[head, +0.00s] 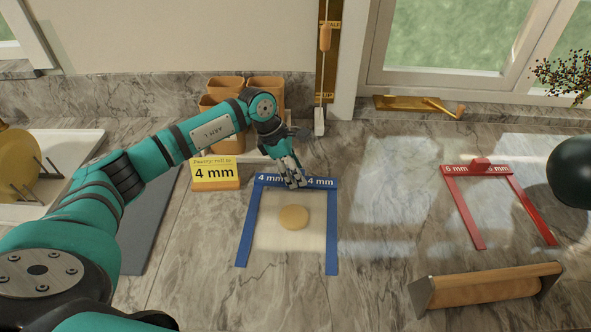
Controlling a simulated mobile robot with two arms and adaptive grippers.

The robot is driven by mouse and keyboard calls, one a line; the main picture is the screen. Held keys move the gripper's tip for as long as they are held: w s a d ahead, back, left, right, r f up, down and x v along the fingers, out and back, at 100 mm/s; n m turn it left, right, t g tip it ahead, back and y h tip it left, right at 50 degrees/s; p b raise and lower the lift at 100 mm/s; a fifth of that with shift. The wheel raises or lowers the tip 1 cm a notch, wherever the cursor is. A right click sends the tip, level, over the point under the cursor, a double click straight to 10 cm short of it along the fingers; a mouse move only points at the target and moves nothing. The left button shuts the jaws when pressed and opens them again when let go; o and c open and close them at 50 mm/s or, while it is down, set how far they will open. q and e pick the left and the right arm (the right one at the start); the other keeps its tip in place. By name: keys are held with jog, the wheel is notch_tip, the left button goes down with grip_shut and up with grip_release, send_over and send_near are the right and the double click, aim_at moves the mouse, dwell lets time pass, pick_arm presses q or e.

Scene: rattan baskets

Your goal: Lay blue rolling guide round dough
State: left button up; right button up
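The blue rolling guide (246,228) is a three-sided frame marked 4 mm. It lies around the round dough piece (293,217), with its crossbar at the back and its open side towards me. The dough sits on a pale sheet between the two blue legs, apart from both. My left gripper (296,184) points down at the middle of the blue crossbar, between the two 4 mm marks. Its fingers cover that part, so any handle there and their hold on it are hidden. My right gripper is not in view.
A yellow 4 mm sign (215,173) stands behind left, before brown containers (265,90). A dark round object (573,170) is at the right edge.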

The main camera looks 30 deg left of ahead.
pick_arm(q)
jog(key=shift+r+p, duration=0.25)
jog(key=shift+p, duration=0.05)
jog(key=shift+r+p, duration=0.45)
jog(key=b+v, duration=0.4)
jog(key=v, duration=0.8)
jog(key=shift+f, duration=0.1)
